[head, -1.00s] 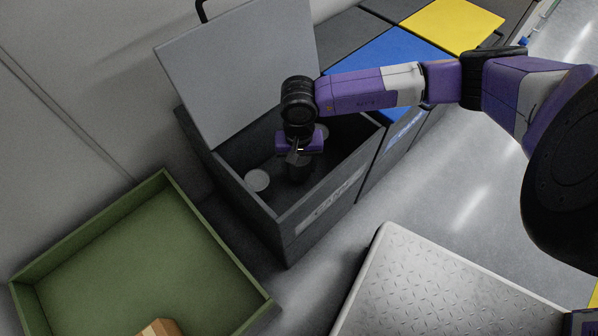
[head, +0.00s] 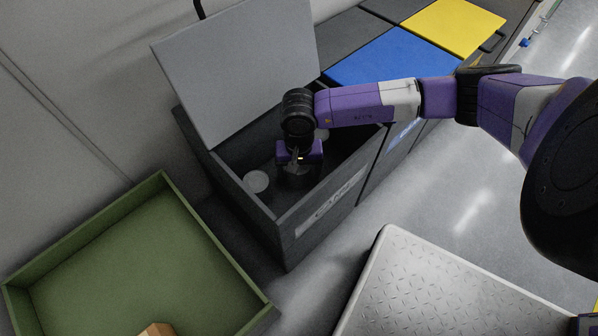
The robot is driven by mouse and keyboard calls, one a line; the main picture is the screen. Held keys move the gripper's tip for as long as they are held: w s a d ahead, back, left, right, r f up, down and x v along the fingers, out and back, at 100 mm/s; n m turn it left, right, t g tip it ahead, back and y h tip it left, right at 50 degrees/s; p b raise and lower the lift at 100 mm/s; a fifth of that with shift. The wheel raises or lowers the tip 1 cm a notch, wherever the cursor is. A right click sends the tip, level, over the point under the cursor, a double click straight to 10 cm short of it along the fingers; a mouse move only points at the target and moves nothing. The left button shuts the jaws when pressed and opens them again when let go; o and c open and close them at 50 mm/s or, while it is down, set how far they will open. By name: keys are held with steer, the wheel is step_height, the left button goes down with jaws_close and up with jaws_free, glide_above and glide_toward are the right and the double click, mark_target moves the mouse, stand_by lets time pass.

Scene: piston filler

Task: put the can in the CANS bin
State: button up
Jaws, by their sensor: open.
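The CANS bin (head: 283,228) is dark grey, with its lid (head: 235,75) raised and a label reading CANS on its front. My gripper (head: 297,168) points down inside the bin opening, with its jaws open. Its fingers are small and dark against the bin interior. A pale round can top (head: 256,181) shows in the bin to the left of my gripper. What lies directly under the gripper is mostly hidden, so I cannot tell whether a can is between or below the fingers.
A bin with a blue lid (head: 385,52) and one with a yellow lid (head: 455,27) stand closed beyond the CANS bin. A green tray (head: 120,245) holding a cardboard-coloured box (head: 156,329) is at lower left. A grey tread-plate platform (head: 440,285) is at lower right. Floor shows between.

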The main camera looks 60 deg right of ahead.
steer(key=shift+r, duration=0.1)
step_height(320, 180, up, 12)
steer(key=p, duration=0.4)
steer(key=shift+p, duration=0.4)
steer(key=shift+r, duration=0.1)
